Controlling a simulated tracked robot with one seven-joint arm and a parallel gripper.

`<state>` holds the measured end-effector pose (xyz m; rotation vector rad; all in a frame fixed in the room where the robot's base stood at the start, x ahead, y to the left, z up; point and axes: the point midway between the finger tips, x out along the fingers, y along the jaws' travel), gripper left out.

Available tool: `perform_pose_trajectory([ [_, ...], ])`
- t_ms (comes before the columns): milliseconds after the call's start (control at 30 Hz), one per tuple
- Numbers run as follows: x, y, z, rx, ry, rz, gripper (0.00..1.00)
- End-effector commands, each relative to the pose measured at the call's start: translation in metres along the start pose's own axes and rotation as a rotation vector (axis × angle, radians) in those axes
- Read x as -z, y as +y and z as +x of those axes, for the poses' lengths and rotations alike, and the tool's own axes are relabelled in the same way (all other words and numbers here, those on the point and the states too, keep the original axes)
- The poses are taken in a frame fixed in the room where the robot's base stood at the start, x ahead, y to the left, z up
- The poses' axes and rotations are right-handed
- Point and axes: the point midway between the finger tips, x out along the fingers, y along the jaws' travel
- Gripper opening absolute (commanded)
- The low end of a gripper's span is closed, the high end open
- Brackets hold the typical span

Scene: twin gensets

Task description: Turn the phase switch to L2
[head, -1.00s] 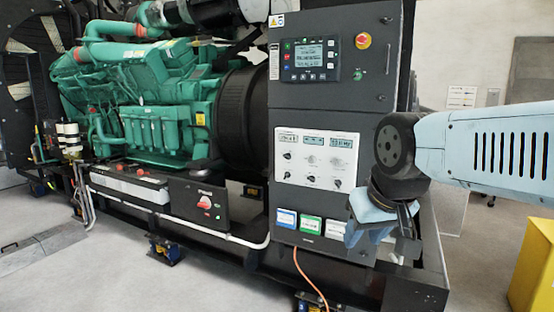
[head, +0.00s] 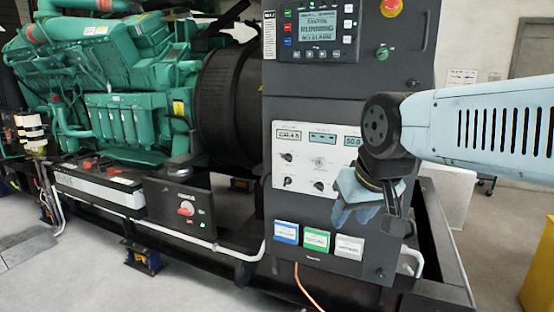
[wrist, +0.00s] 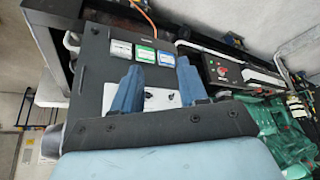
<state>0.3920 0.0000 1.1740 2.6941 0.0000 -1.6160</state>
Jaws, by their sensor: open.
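A white control panel (head: 304,172) on the dark cabinet carries small displays and several rotary knobs, including black ones at upper left (head: 287,157) and lower right (head: 319,185). I cannot tell which knob is the phase switch, as the lettering is too small. My gripper (head: 354,212) hangs in front of the cabinet's right part, apart from it, with blue fingers pointing down, and covers part of the panel's right side. In the wrist view, my gripper (wrist: 157,66) is open and empty, and part of the white panel (wrist: 155,101) with dark knobs shows between its fingers.
Blue, green and white labels (head: 317,239) sit below the panel. A controller screen (head: 309,26) and red emergency button (head: 391,6) are above. A red rotary switch (head: 186,208) is on a box at left. A yellow box (head: 541,275) stands at right.

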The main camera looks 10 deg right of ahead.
Motion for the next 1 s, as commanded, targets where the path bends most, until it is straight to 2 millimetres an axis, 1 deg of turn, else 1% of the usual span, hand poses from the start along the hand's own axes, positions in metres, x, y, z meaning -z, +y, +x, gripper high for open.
perform_pose_trajectory([
  [267,0.000,0.000,0.000,0.000,0.001,0.000,0.43],
  [433,0.002,0.002,0.002,-0.016,-0.016,-0.023,0.58],
  [567,0.008,0.015,0.014,-0.080,-0.079,-0.114,0.70],
  [667,0.017,0.029,0.027,-0.164,-0.153,-0.231,0.70],
  [767,0.030,0.044,0.040,-0.261,-0.230,-0.369,0.70],
  [867,0.047,0.057,0.053,-0.358,-0.303,-0.511,0.70],
  [1000,0.076,0.070,0.070,-0.496,-0.391,-0.715,0.70],
])
